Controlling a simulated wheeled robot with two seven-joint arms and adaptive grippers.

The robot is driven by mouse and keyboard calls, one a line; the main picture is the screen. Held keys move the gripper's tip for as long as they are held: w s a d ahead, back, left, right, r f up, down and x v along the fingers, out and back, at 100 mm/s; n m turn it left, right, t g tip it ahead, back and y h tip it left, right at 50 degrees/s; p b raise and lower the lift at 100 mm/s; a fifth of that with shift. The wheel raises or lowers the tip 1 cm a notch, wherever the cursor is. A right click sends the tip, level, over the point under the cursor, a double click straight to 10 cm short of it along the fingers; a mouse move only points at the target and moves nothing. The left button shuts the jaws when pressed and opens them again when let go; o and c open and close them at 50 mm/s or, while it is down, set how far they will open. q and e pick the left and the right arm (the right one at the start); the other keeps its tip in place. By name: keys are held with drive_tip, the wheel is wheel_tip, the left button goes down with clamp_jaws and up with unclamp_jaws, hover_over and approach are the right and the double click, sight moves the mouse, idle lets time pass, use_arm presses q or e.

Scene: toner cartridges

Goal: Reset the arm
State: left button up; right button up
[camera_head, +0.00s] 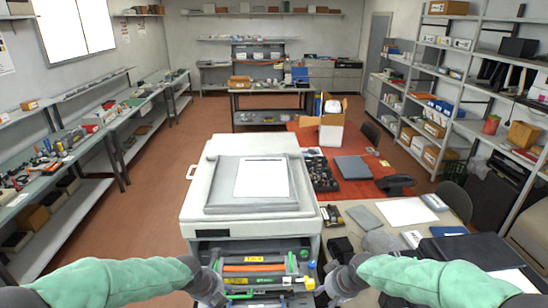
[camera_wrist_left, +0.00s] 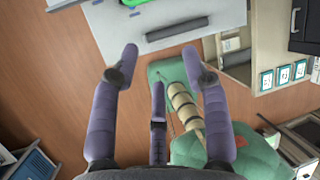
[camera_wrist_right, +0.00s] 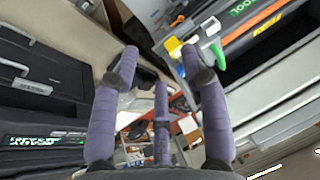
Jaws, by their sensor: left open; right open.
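My left gripper (camera_wrist_left: 161,60) is open and empty in the left wrist view, its purple-grey fingers spread apart. In the head view, its dark wrist is at the lower left of the printer's front. My right gripper (camera_wrist_right: 160,58) is open and empty in the right wrist view. In the head view, the right gripper (camera_head: 334,284) is at the lower right of the printer's front. The white printer (camera_head: 197,195) stands in the middle, its front open on coloured toner parts (camera_head: 255,267). Both green-sleeved arms reach inward from the sides, one on each side of the opening.
A desk (camera_head: 345,208) with papers and a dark box stands right of the printer. Behind it, a red table (camera_head: 310,140) bears an open carton (camera_head: 332,118). Shelves line the right wall and a workbench (camera_head: 85,148) the left. The reddish floor (camera_head: 150,185) left of the printer is clear.

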use_arm(q)
drive_tip(key=s+d+f+n+g+b, duration=0.1)
drive_tip(key=s+d+f+n+b, duration=0.1)
drive_tip(key=s+f+n+b, duration=0.5)
drive_tip(key=s+d+f+n+g+h+b, duration=0.1)
drive_tip(key=s+f+n+b, duration=0.6)
drive_tip(key=f+n, duration=0.9)
drive_tip(key=s+d+f+n+g+b, duration=0.1)
drive_tip(key=s+d+f+n+b, duration=0.2)
drive_tip(key=f, duration=2.3)
drive_tip(key=s+n+b, duration=0.5)
drive_tip(key=s+n, duration=0.1)
drive_tip(key=n, duration=0.3)
drive_tip(key=shift+g+h, duration=0.4)
use_arm(e)
drive_tip(key=s+a+f+m+g, duration=0.1)
drive_tip(key=s+f, duration=0.6)
drive_tip(key=f, duration=0.9)
drive_tip(key=s+a+f+g+y, duration=0.1)
drive_tip(key=s+f, duration=0.7)
drive_tip(key=f, duration=0.8)
drive_tip(key=s+a+f+m+g, duration=0.1)
drive_tip(key=s+a+f, duration=0.2)
drive_tip(key=s+f, duration=0.5)
wheel_tip(320, 180, down, 9)
drive_tip(key=shift+s+a+f+m+g, duration=0.1)
drive_tip(key=shift+s+a+m+g, duration=0.15)
drive_tip(key=shift+a+m+g, duration=0.1)
